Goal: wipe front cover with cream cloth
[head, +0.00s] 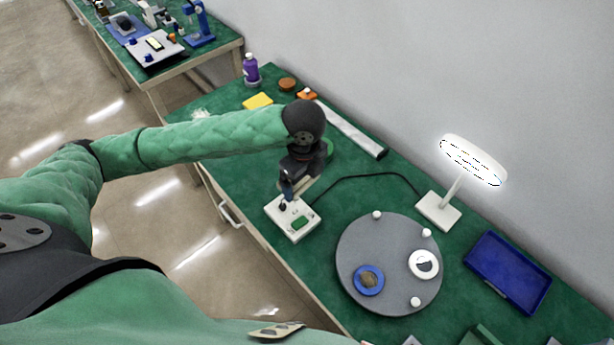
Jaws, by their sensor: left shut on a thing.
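My left gripper (287,193) points down over a white control box (298,226) on the green bench. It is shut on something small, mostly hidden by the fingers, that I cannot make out. Its fingertips are close to the box's top, by a small dark knob; I cannot tell whether they touch. A blue ring-shaped part (357,285) and a white round part (416,257) lie on the grey round plate (385,246); I cannot tell whether either is the front cover. I cannot clearly identify a cream cloth. My right gripper is out of view.
A white lamp (438,211) stands behind the plate, with a blue tray (508,272) to its right. A black cable (365,176) crosses the bench.

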